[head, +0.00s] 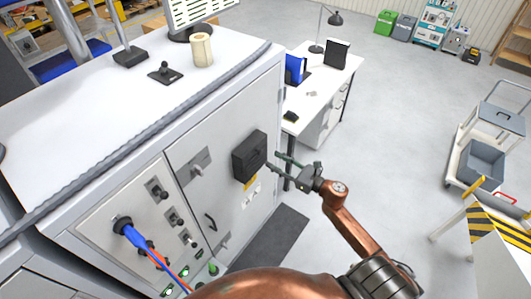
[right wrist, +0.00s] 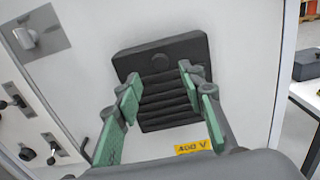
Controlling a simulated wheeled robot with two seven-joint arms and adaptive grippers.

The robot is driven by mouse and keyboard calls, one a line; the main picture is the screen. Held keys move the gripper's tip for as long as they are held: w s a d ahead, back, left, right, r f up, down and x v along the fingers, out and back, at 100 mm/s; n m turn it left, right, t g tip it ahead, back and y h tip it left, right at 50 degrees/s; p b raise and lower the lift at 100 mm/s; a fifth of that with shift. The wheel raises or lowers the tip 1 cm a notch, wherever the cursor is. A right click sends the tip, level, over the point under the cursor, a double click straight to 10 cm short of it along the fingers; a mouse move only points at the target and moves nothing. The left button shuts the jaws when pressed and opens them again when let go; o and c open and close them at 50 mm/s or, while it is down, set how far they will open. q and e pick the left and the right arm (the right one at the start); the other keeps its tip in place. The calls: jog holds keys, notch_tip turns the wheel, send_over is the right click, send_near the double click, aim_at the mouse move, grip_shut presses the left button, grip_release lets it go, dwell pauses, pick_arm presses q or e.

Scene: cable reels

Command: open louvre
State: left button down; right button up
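The louvre is a dark slatted box (head: 249,155) on the grey cabinet door. It faces the right wrist view (right wrist: 168,85), its horizontal slats visible behind the fingers. My right gripper (head: 279,162) is just right of the louvre in the head view. In the right wrist view its green-padded fingers (right wrist: 158,85) are spread apart in front of the slats, with nothing between them. Whether the fingertips touch the louvre, I cannot tell. My left gripper is not seen in either view.
The cabinet door carries a latch plate (head: 196,164), a handle (head: 210,222) and a yellow label (right wrist: 195,148). Blue and orange cables (head: 139,240) plug into the left panel. A white desk (head: 318,85) stands behind my right arm.

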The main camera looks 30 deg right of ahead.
aim_at(254, 159)
jog(key=shift+p+x, duration=0.7)
jog(key=shift+x, duration=2.1)
jog(key=shift+c, duration=0.4)
grip_shut()
